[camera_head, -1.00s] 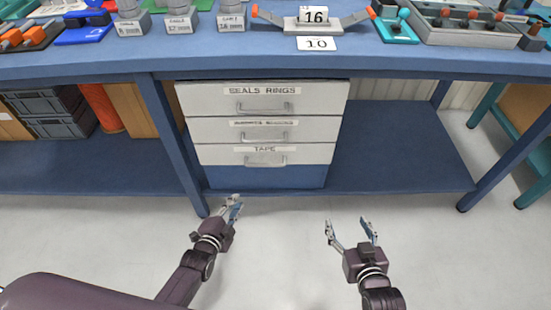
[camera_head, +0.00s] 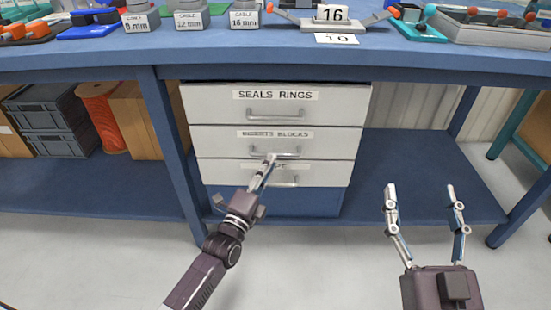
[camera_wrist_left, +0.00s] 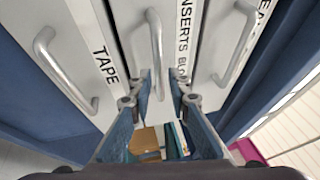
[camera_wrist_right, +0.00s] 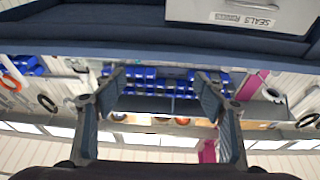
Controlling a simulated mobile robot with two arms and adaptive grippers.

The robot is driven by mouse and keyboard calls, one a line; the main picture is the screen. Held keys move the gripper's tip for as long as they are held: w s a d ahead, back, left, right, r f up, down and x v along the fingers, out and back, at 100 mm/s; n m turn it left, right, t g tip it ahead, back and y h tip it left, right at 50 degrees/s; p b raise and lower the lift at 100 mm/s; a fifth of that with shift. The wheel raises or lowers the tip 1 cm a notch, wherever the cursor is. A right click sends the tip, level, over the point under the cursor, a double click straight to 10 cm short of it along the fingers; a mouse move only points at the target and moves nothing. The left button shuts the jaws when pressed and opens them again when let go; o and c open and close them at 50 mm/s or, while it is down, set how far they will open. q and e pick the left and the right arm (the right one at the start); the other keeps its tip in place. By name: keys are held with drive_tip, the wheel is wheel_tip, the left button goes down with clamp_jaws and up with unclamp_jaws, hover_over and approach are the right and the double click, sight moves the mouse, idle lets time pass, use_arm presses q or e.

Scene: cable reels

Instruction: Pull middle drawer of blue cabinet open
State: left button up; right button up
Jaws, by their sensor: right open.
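The blue cabinet (camera_head: 265,202) has three white drawers under the blue bench, all looking closed in the head view. The middle drawer (camera_head: 225,140) has a label ending in "BLOCKS" and a grey bar handle (camera_head: 290,152). My left gripper (camera_head: 268,162) is at this handle. In the left wrist view its fingers (camera_wrist_left: 162,78) are a narrow gap apart, with the middle handle (camera_wrist_left: 155,45) between them. I cannot tell whether they grip it. My right gripper (camera_head: 422,193) is open and empty, in front of the bench to the right of the drawers.
The top drawer (camera_head: 215,105) reads "SEALS RINGS"; the bottom drawer (camera_head: 225,173) is partly hidden by my left gripper. Grey crates (camera_head: 45,115) and an orange reel (camera_head: 100,115) stand on the lower shelf at left. The shelf right of the drawers (camera_head: 420,165) is clear.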

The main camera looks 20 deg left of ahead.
use_arm(q)
drive_tip(key=b+x, duration=0.1)
drive_tip(key=x, duration=0.3)
drive_tip(key=shift+w, duration=0.15)
use_arm(e)
drive_tip(key=s+r+t+y, duration=0.1)
drive_tip(key=s+r+t, duration=0.2)
drive_tip(key=r, duration=0.3)
use_arm(q)
clamp_jaws()
